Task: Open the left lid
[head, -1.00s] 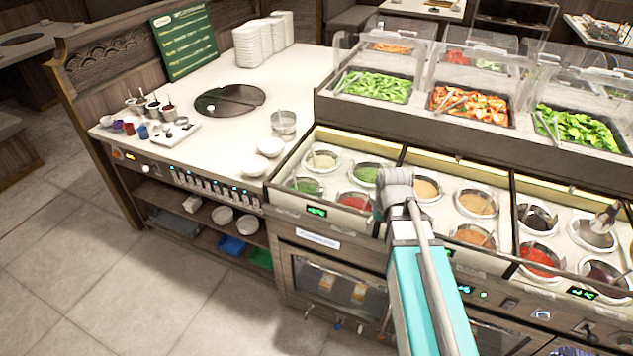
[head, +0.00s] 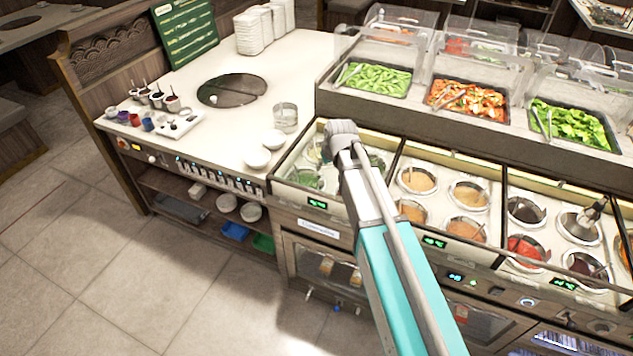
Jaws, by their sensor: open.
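A clear hood (head: 397,30) stands over the left tray of greens on the raised shelf behind, above the food. My gripper is not visible; only a grey arm joint and the teal link show.
The middle well section (head: 447,158) and right well section (head: 560,188) lie to the right. White bowls (head: 257,158) and a clear cup (head: 285,117) stand close left of the wells. The raised shelf (head: 345,103) rises behind. The white counter (head: 190,65) has free room.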

